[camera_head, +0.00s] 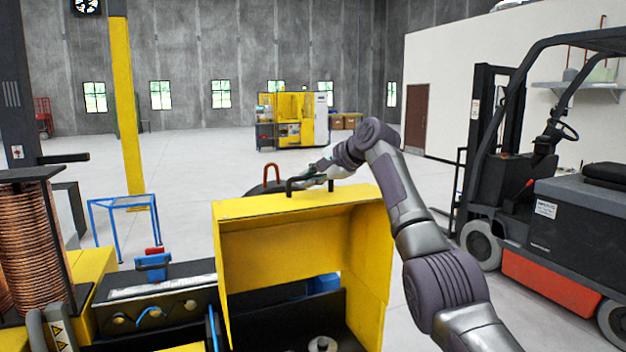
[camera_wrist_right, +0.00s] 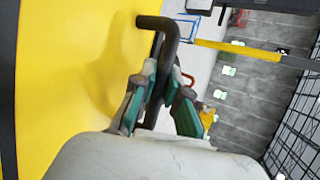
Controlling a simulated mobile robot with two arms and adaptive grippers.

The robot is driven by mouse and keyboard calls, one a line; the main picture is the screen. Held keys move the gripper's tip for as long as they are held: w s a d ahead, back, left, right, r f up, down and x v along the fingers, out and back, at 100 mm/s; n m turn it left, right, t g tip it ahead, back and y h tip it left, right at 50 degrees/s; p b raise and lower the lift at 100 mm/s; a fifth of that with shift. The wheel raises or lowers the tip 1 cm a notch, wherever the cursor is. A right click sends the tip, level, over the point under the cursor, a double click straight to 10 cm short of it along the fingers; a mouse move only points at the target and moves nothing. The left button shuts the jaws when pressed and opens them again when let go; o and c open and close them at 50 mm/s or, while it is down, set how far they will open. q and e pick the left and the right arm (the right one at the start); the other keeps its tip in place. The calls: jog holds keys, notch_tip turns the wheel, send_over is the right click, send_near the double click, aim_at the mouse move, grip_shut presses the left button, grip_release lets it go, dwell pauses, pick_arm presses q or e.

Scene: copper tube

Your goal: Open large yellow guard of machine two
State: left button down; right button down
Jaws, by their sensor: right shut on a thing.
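The large yellow guard (camera_head: 270,222) stands raised in the head view, with its hollow inside facing me and the dark machine interior showing below it. A black bar handle (camera_head: 304,180) sits on its upper edge. My right gripper (camera_head: 318,178) is at this handle, its arm reaching in from the right. In the right wrist view the green-padded fingers (camera_wrist_right: 160,98) are shut on the black handle (camera_wrist_right: 165,40), beside the yellow guard face (camera_wrist_right: 70,75). My left gripper is not in view.
A copper coil (camera_head: 28,235) stands at the left. A blue frame (camera_head: 122,215) and a yellow post (camera_head: 128,110) are behind it. A forklift (camera_head: 560,220) stands at the right. Open floor (camera_head: 200,160) lies behind the machine, with another yellow machine (camera_head: 292,120) far back.

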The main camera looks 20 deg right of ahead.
jog(key=shift+f, duration=0.25)
jog(key=c, duration=1.3)
grip_release()
jog(key=shift+o, duration=0.6)
jog(key=shift+w, duration=0.15)
jog(key=shift+r, duration=0.1)
jog(key=v, duration=1.2)
